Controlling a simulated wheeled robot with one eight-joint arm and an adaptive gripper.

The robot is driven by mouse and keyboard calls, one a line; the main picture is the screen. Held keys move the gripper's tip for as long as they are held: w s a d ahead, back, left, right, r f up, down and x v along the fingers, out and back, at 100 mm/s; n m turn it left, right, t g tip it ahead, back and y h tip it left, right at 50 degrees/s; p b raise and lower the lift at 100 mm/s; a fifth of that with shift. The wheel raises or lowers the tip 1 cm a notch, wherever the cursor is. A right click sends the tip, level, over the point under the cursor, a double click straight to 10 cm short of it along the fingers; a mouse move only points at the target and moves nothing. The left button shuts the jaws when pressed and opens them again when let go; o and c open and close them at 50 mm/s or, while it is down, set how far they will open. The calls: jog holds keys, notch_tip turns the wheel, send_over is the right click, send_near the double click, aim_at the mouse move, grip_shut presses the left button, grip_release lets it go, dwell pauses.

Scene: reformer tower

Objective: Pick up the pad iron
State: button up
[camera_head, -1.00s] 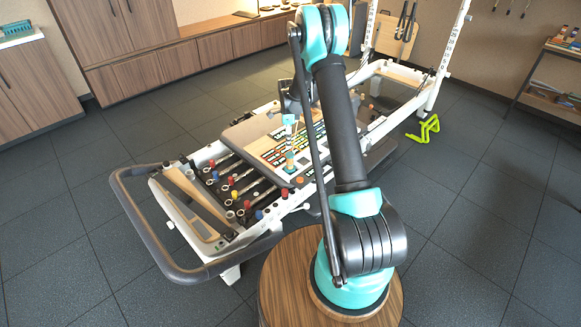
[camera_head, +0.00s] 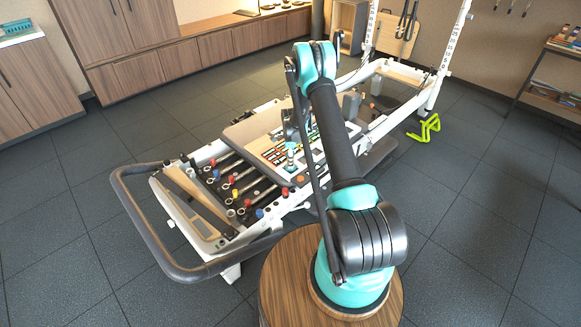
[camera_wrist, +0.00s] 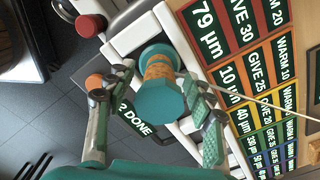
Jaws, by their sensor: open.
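The pad iron appears to be the teal piece with an orange patterned waist (camera_wrist: 160,95) in the middle of the wrist view. It stands on or over the lettered board (camera_wrist: 215,75), seen almost end-on. My gripper (camera_wrist: 156,78) is open, with one finger on each side of it; whether either finger touches it I cannot tell. In the head view the same teal piece (camera_head: 290,147) shows small below my wrist, over the board on the machine's carriage, partly hidden by my arm.
The reformer's white frame (camera_head: 270,222) with several coloured knobs stands left of my arm. A red knob (camera_wrist: 88,25) and an orange disc (camera_wrist: 94,81) lie near my left finger. Lettered colour cells fill the right side. A green hurdle (camera_head: 424,127) stands on the floor.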

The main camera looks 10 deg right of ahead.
jog(key=shift+f, duration=0.8)
jog(key=shift+c, duration=0.2)
grip_shut()
